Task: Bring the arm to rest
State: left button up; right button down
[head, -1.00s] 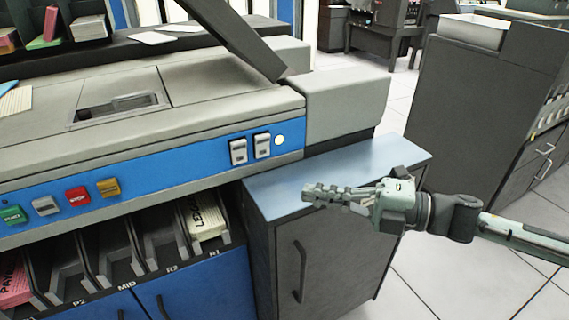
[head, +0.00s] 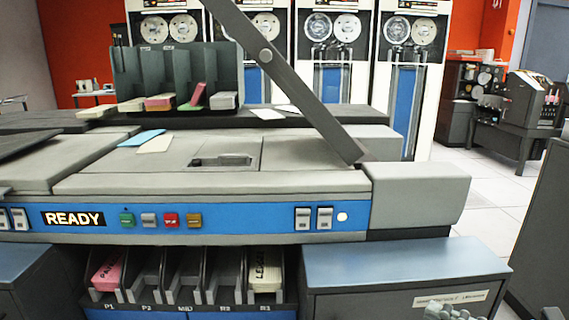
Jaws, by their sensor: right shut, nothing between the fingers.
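My right gripper (head: 447,311) shows at the bottom right edge of the head view, in front of the grey cabinet with the blue top. Its fingers are shut with nothing between them, and most of its arm is cut off by the frame. My left gripper is not in view. The card machine (head: 215,182) stands ahead with a lit READY sign (head: 73,218) and a row of coloured buttons.
Pockets below the machine hold a pink card deck (head: 107,272) at P1 and a cream deck (head: 265,272) at R1. The blue-topped cabinet (head: 400,259) has a clear top. A dark cabinet (head: 545,220) stands at the right, with floor between. Tape drives line the back.

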jog(key=w+d+f+m+t+h, duration=0.4)
jog(key=d+f+m+h, duration=0.5)
jog(key=d+m, duration=0.2)
jog(key=s+d+f+m+g+h, duration=0.3)
jog(key=d+f+m+h, duration=0.15)
jog(key=f+m, duration=0.4)
jog(key=s+a+f+m+g, duration=0.3)
jog(key=s+a+f, duration=0.3)
jog(key=f, duration=0.3)
jog(key=s+a+f+m+g, duration=0.3)
jog(key=s+a+f+g, duration=0.3)
jog(key=f, duration=0.3)
jog(key=shift+s+g+h, duration=0.3)
jog(key=shift+s+h, duration=0.05)
jog(key=shift+s, duration=0.15)
jog(key=shift+a+f, duration=0.1)
